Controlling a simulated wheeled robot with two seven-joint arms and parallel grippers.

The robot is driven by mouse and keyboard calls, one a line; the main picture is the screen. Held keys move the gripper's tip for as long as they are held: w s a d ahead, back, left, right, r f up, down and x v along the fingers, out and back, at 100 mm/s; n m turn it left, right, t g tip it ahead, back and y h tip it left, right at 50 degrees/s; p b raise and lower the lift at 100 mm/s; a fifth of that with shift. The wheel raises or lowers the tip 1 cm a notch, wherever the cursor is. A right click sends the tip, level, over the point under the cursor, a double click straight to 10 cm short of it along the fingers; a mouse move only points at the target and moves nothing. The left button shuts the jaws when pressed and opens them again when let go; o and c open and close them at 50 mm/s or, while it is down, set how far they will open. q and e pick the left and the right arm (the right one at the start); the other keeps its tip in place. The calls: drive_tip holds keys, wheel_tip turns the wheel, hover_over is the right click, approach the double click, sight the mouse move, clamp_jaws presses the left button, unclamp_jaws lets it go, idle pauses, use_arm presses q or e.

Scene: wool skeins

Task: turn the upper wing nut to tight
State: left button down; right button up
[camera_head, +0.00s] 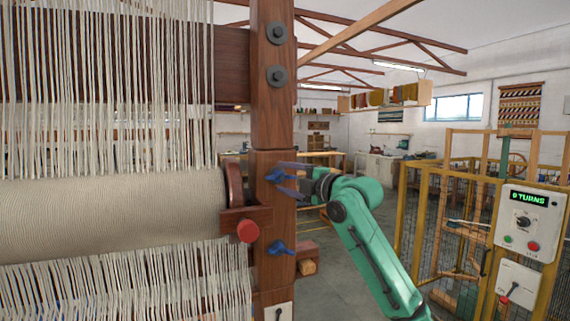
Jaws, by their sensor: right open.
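The upper wing nut (274,176) is blue and sits on the front face of the loom's dark wooden post (271,215). A second, lower blue wing nut (281,248) is on the same post below it. My right gripper (283,180), on its green arm, comes in from the right. Its fingers are open and spread above and below, with their tips at the upper wing nut. Whether they touch it cannot be told. The fingers partly hide the nut. My left gripper is not in view.
The cloth roll (110,215) with pale warp threads fills the left. A red knob (247,231) sticks out beside the post. A yellow-framed mesh cage (450,215) with a control box (527,223) stands at the right. Open floor lies between.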

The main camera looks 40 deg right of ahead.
drive_tip(key=shift+w, duration=0.3)
clamp_jaws()
